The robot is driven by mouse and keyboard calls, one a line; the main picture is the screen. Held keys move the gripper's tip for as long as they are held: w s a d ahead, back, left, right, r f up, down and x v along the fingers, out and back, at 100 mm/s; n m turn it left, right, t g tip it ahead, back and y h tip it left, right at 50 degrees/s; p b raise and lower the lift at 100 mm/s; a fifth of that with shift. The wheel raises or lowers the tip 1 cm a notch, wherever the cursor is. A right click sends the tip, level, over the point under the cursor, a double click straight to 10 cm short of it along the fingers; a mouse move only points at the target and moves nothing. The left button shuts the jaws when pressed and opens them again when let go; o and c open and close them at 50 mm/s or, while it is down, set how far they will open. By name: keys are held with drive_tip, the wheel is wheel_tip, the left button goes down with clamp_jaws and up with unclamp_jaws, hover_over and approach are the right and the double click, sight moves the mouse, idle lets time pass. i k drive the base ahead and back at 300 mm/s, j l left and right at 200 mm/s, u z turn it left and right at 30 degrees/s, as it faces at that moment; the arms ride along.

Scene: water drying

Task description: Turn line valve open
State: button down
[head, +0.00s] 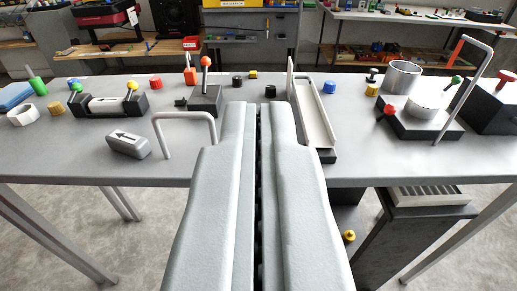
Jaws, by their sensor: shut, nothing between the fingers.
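My gripper (257,106) is shut and empty. It reaches over the front of the grey table, its tips near the middle of the tabletop. Beyond and left of the tips, a dark block (206,96) carries an upright lever with an orange knob (206,61). Farther left, a dark fixture holding a pale cylinder (108,104) has levers with green and yellow knobs. No label shows which is the line valve. My gripper touches none of these.
A metal arch (184,116) and a grey block with an arrow (128,145) stand left of my gripper. A pale tray (314,112) is close on the right. A tall bent rod (466,82) rises at the right. Coloured caps dot the back. The front-left tabletop is clear.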

sight(156, 82)
drive_tip(key=i+j, duration=0.15)
drive_tip(key=i, duration=0.2)
drive_tip(key=i+j, duration=0.2)
drive_tip(key=i, duration=0.2)
drive_tip(key=i+j, duration=0.15)
drive_tip(key=i, duration=0.2)
drive_tip(key=j+u, duration=0.05)
